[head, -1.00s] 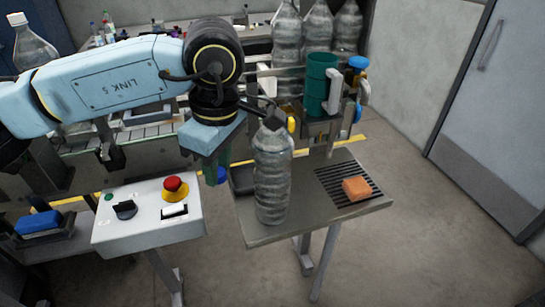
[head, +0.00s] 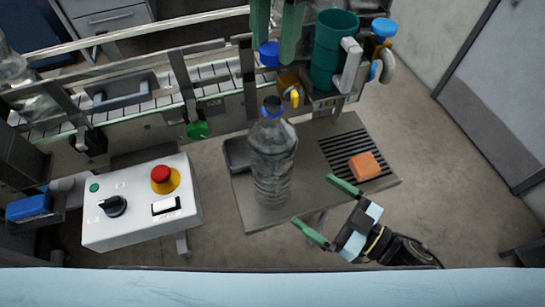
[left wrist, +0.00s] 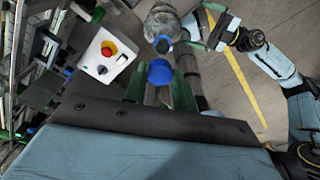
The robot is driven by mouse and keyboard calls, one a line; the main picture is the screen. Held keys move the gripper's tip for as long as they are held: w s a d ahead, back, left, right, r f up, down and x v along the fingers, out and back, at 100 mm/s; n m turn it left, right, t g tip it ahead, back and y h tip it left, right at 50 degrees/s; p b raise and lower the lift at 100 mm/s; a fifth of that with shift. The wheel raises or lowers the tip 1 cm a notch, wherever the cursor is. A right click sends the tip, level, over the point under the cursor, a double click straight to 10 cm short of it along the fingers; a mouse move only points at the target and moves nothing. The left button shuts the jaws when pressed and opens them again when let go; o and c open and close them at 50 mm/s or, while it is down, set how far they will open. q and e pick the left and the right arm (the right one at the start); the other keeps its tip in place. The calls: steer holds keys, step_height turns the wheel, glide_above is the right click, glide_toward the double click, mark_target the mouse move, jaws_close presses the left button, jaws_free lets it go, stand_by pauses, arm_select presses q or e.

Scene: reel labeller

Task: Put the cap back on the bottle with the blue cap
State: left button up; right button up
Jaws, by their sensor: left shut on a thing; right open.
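A clear ribbed bottle (head: 272,165) stands upright on the small metal table (head: 258,222). Its neck (head: 272,106) has a dark top and a blue ring, with no cap on it. My left gripper (head: 274,52) has green fingers shut on the blue cap (head: 269,53), held above and behind the bottle in the head view. In the left wrist view the cap (left wrist: 160,72) sits between the fingertips, apart from the bottle (left wrist: 162,24). My right gripper (head: 327,209) is open and empty, at the table's front right, beside the bottle without touching it.
An orange block (head: 364,166) lies on a black grate to the right. A green cup (head: 332,48) and a blue-topped item (head: 384,30) stand behind. A control box (head: 142,203) with a red button is at the left. A dark tray (head: 237,154) lies beside the bottle.

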mark_target(275, 174)
arm_select(q)
steer(key=shift+s+r, duration=0.1)
steer(key=shift+s, duration=0.4)
steer(key=shift+w, duration=0.2)
arm_select(e)
steer(key=x, duration=1.1)
steer(key=shift+w+a, duration=0.15)
steer(key=shift+a, duration=0.25)
steer(key=c, duration=1.3)
arm_select(q)
steer(key=shift+f, duration=2.55)
arm_select(e)
steer(key=shift+c, duration=0.2)
